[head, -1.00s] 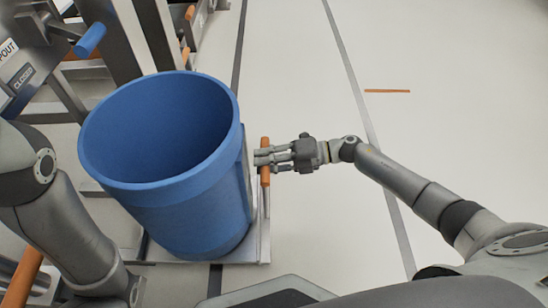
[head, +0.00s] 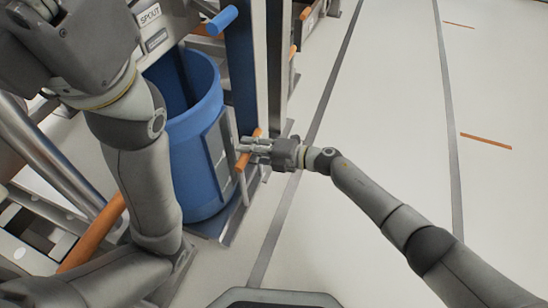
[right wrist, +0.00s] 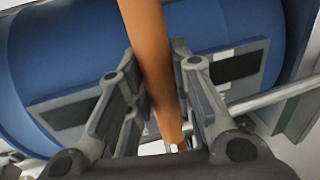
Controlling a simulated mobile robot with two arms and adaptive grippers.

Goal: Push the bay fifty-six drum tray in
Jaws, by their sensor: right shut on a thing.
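My left arm hides the drum's left side. The tray's orange handle (head: 249,151) is at the drum's right. My right gripper (head: 245,147) is shut around this handle. In the right wrist view the handle (right wrist: 152,60) passes between both fingers (right wrist: 155,110), with the drum (right wrist: 70,60) behind. My left gripper's dark body (head: 85,45) is at the top left; its fingers cannot be made out. No bay number is readable.
A SPOUT label (head: 149,14) and a blue-ended lever (head: 222,20) are on the frame above the drum. Another orange handle (head: 95,232) is at the lower left, behind my left arm. The floor (head: 390,120) on the right is open, with grey and orange lines.

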